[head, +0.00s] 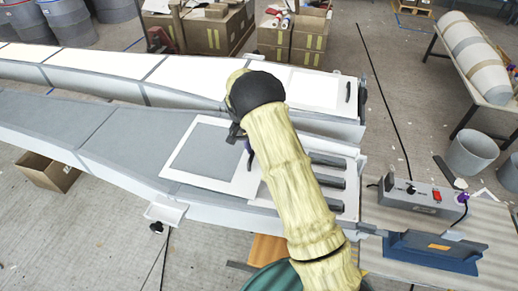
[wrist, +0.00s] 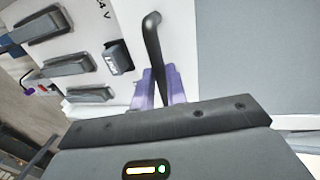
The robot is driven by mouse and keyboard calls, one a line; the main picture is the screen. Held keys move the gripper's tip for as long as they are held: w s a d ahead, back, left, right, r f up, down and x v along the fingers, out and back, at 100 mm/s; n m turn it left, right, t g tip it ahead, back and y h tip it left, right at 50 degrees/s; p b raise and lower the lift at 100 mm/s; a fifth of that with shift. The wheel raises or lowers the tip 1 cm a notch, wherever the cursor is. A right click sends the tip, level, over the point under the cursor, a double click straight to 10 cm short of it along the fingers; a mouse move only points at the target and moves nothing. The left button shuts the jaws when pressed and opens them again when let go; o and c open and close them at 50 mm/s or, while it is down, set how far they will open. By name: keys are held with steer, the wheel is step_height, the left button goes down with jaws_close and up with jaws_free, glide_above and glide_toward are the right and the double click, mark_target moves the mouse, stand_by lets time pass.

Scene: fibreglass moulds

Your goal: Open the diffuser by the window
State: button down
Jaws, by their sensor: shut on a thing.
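A white-framed panel (head: 212,152) with a grey middle lies on top of the nearer long grey mould (head: 85,135). A dark upright bar handle (wrist: 152,45) stands on white surface beside a grey area in the wrist view. My gripper (wrist: 160,88), with purple fingers, is shut on the lower part of this handle. In the head view my arm covers most of the gripper and handle. A second white panel (head: 305,90) with a black handle (head: 347,92) is on the farther mould. No part is clearly labelled as the diffuser, and no window shows.
Several grey slotted blocks (wrist: 63,65) sit beside the held handle. A bench (head: 415,225) at the right bears a grey control box (head: 422,197) and a blue device (head: 432,250). Cardboard boxes (head: 215,30) stand at the back. Two buckets stand at the far right.

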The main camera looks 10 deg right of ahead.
steer(key=c, duration=1.4)
jaws_free()
steer(key=shift+r, duration=0.1)
steer(key=w+a+r+b, duration=0.1)
steer(key=a+r+b, duration=0.2)
steer(key=r, duration=1.4)
steer(key=shift+b, duration=0.3)
steer(key=shift+w, duration=0.15)
steer(key=shift+d, duration=0.1)
